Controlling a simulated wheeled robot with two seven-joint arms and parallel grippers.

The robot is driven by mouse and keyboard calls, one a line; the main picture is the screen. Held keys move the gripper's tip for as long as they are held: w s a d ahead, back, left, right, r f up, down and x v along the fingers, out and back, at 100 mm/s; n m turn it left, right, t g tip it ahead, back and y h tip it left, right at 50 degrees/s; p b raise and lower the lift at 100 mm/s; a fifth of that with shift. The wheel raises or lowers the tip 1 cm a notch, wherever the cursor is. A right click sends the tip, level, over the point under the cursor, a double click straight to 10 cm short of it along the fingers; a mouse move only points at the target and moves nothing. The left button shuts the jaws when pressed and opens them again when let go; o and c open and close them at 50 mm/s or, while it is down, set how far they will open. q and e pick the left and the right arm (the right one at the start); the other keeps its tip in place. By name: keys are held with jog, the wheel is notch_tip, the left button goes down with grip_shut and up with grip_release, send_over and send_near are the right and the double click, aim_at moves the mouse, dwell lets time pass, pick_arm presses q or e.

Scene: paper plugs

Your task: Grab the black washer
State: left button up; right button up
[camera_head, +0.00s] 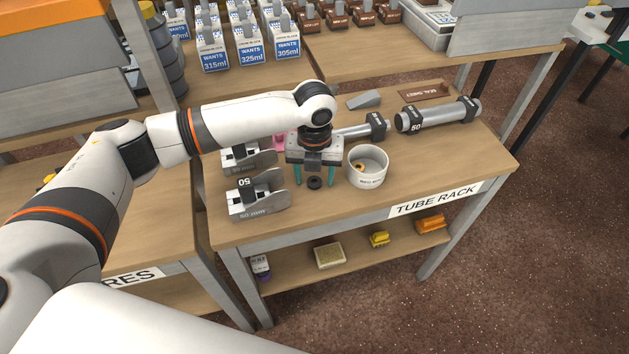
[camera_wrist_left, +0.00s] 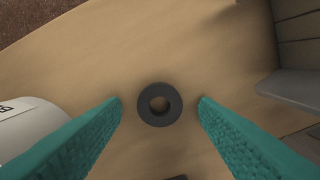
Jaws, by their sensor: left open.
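The black washer (camera_head: 314,183) lies flat on the wooden table top (camera_head: 440,150). It is a small dark ring with a hole. In the left wrist view the washer (camera_wrist_left: 160,104) lies between and a little beyond the two teal fingertips, with a gap on each side. My left gripper (camera_head: 314,180) points down over the washer. Its fingers are apart and empty, and they also show in the left wrist view (camera_wrist_left: 160,102). My right gripper is not in view.
A white cup (camera_head: 368,168) stands close to the right of my left gripper, with something yellow inside. A grey device (camera_head: 257,196) marked 50 stands close on the left. Grey tubes (camera_head: 438,115) lie toward the back right.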

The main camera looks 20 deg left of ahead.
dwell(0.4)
pick_arm(q)
jog(key=shift+f, duration=0.1)
jog(key=c, duration=1)
jog(key=shift+c, duration=0.2)
